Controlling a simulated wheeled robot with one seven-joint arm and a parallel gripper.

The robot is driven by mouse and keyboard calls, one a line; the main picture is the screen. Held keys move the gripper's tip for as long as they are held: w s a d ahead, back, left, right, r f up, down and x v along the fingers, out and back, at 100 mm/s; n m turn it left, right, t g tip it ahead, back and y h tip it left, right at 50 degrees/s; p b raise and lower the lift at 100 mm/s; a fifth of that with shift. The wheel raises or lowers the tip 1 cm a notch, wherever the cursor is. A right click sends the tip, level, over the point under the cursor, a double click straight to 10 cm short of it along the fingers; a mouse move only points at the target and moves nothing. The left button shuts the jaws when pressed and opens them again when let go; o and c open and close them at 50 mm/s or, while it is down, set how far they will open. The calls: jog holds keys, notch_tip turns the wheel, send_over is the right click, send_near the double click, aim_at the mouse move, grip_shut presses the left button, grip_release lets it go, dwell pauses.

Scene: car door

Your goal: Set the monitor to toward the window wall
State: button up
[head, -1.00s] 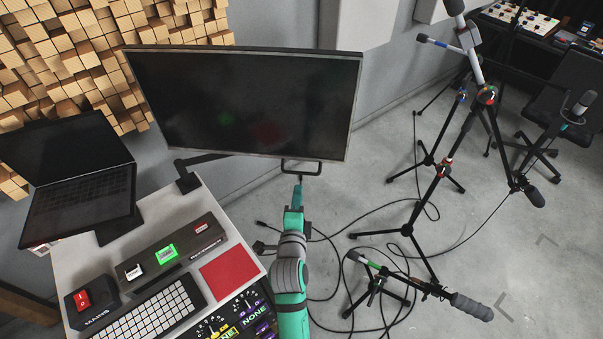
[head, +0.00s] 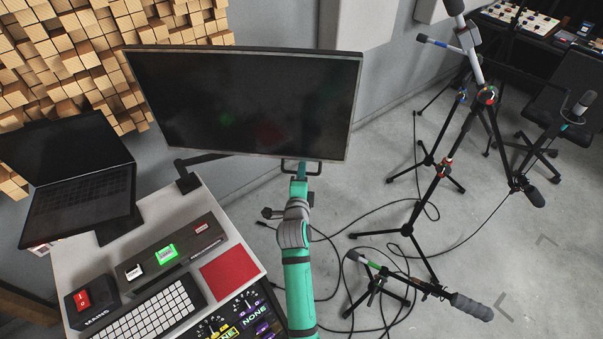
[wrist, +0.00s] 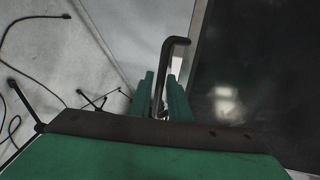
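The monitor (head: 245,105) is a wide dark screen with a thin light frame, carried on a black arm (head: 190,172) from the desk's back corner. A dark bracket-shaped handle (head: 314,171) hangs below its lower right edge. My gripper (head: 299,168) reaches up to this handle. In the wrist view, the handle (wrist: 165,62) runs between the two green fingers of my gripper (wrist: 160,95), with the screen (wrist: 250,80) to the right. The fingers stand apart on either side of the bar; contact with it is not clear.
The desk (head: 85,250) holds a laptop (head: 80,205), a red switch box (head: 88,300), a button panel (head: 170,250), a keyboard (head: 150,312) and a red pad (head: 230,273). Microphone stands (head: 408,231) and loose cables occupy the floor at right. A grey wall stands behind the monitor.

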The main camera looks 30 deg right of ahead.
grip_shut()
jog(key=shift+d, duration=0.15)
